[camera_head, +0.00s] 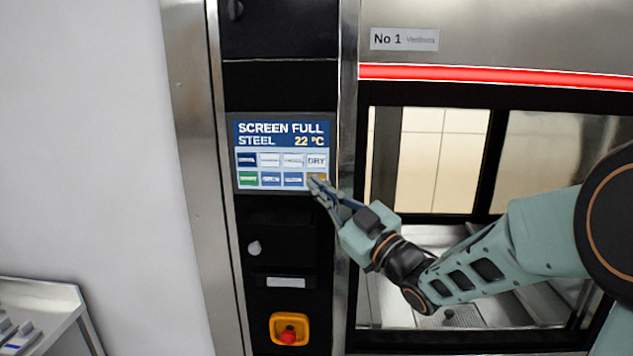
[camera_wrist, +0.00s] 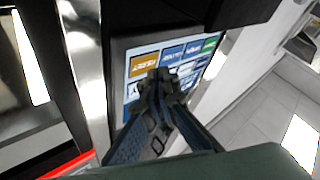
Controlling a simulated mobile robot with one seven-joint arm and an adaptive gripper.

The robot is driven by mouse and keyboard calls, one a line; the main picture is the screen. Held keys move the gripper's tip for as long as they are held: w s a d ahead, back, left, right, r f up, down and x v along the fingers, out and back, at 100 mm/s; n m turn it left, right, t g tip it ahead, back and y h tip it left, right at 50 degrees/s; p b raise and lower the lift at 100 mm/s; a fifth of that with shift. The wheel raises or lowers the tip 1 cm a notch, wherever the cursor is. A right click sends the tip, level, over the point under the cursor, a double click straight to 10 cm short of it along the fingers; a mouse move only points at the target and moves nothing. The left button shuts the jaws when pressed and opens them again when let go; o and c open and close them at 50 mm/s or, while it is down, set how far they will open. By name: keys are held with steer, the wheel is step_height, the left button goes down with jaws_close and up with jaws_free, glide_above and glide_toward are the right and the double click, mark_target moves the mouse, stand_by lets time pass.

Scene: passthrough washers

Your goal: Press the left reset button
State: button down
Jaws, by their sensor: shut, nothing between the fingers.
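The control screen (camera_head: 282,134) is set in the machine's black panel and reads "SCREEN FULL STEEL 22 °C". Below the text are two rows of buttons. The bottom right one is an orange button (camera_wrist: 143,64), mostly covered by my fingertips in the head view and clear in the wrist view. Its lettering is too blurred to read for sure. My gripper (camera_head: 317,184) is shut and empty, with its tips at the screen's lower right corner, over or just in front of that button. I cannot tell whether they touch. It also shows in the wrist view (camera_wrist: 160,82).
A machine window (camera_head: 440,150) is to the right, behind my arm. A metal counter (camera_head: 40,310) stands at the lower left.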

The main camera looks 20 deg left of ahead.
steer(key=shift+w, duration=0.3)
steer(key=shift+w+a+b, duration=0.15)
steer(key=shift+w+b, duration=0.2)
steer(key=shift+b, duration=0.1)
stand_by(0.4)
steer(key=shift+s, duration=0.1)
steer(key=shift+s+d+b, duration=0.2)
steer(key=shift+s+b, duration=0.25)
steer(key=shift+s, duration=0.2)
steer(key=shift+s, duration=0.1)
steer(key=s, duration=0.2)
steer(key=s+d+b, duration=0.1)
steer(key=s, duration=0.1)
steer(key=shift+s+d, duration=0.1)
steer(key=shift+s, duration=0.25)
stand_by(0.5)
